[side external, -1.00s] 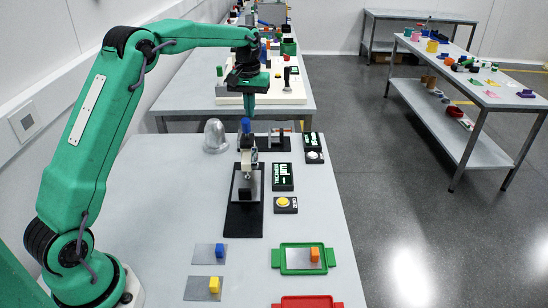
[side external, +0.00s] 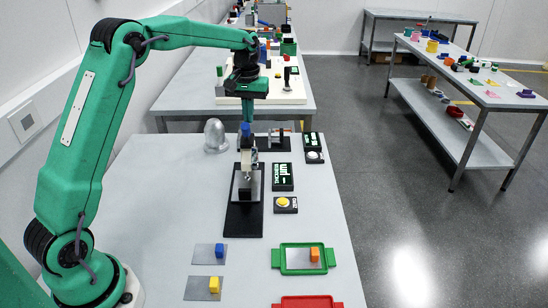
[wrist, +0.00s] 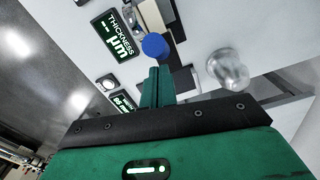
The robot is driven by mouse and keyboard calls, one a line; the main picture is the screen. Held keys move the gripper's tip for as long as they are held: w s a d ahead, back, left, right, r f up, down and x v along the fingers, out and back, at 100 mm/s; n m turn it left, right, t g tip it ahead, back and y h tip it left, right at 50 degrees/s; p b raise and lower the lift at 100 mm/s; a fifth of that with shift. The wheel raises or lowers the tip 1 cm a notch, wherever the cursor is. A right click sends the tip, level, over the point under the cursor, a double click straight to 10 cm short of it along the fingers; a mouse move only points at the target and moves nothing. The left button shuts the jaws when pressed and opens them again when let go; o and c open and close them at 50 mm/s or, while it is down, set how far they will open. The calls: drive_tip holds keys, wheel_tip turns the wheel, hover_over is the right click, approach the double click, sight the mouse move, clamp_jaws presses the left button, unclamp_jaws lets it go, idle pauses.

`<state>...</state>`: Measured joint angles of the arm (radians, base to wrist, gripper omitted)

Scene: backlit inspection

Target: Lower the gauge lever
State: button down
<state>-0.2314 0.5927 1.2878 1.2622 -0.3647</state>
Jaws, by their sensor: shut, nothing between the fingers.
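The gauge stands on a long black base (side external: 243,222) with a grey plate (side external: 246,187) on it. Its pale body (side external: 249,157) rises over the plate. The lever's blue knob (side external: 245,129) is at its upper end. It also shows in the wrist view (wrist: 154,46), just beyond my fingertips. My gripper (side external: 247,119) is shut and empty, pointing down at the knob. The wrist view shows its green fingers (wrist: 155,78) together. I cannot tell whether the fingertips touch the knob. The part of the lever below the knob is partly hidden.
The thickness display (side external: 282,177) and a yellow button box (side external: 285,204) stand right of the gauge. A silver dome (side external: 215,135) is at its left. Blue (side external: 219,250) and yellow (side external: 214,284) blocks and a green tray (side external: 304,272) lie nearer, with bare tabletop between.

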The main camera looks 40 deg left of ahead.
drive_tip(key=shift+s+d+f, duration=0.15)
drive_tip(key=shift+s+d, duration=0.35)
drive_tip(key=shift+w+a+f, duration=0.1)
drive_tip(key=shift+w+a, duration=0.5)
drive_tip(key=shift+a, duration=0.05)
drive_tip(key=shift+w+a, duration=0.1)
drive_tip(key=shift+w, duration=0.1)
wheel_tip(320, 180, up, 12)
drive_tip(key=shift+w+d+f, duration=0.15)
drive_tip(key=shift+w+d, duration=0.2)
drive_tip(key=shift+w, duration=0.1)
idle(0.8)
